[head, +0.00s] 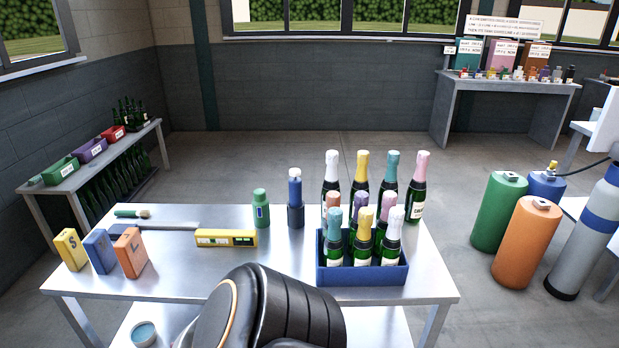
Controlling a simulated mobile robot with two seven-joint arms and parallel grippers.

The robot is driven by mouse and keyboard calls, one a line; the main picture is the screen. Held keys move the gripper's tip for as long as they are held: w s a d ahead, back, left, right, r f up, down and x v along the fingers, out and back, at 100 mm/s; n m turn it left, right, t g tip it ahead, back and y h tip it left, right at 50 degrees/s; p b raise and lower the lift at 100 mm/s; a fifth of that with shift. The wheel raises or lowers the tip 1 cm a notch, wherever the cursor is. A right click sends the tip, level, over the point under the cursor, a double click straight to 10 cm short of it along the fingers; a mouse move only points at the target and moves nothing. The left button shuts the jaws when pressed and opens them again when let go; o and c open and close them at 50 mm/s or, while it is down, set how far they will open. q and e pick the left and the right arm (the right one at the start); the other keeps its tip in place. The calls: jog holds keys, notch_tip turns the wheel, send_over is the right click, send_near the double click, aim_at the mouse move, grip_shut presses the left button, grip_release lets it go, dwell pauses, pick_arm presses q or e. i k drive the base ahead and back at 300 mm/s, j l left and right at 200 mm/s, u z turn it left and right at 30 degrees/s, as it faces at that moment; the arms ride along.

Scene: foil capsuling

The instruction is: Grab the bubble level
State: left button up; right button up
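The bubble level (220,239) is a yellow bar with dark and pale markings along its front. It lies flat near the middle of the steel table (285,268), lengthwise from left to right. Nothing touches it from above. A black rounded part of my own arm or body rises at the bottom middle, in front of the table and below the level. Neither gripper shows in the head view.
A green canister (261,208) and a blue torch-like tool (295,200) stand behind the level's right end. A blue crate (362,275) of foil-topped bottles is at right. Three colored blocks (100,252), a brush (133,213) and a flat metal tool (168,226) lie left.

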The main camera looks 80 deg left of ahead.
aim_at(203, 237)
jog(key=u, duration=3.15)
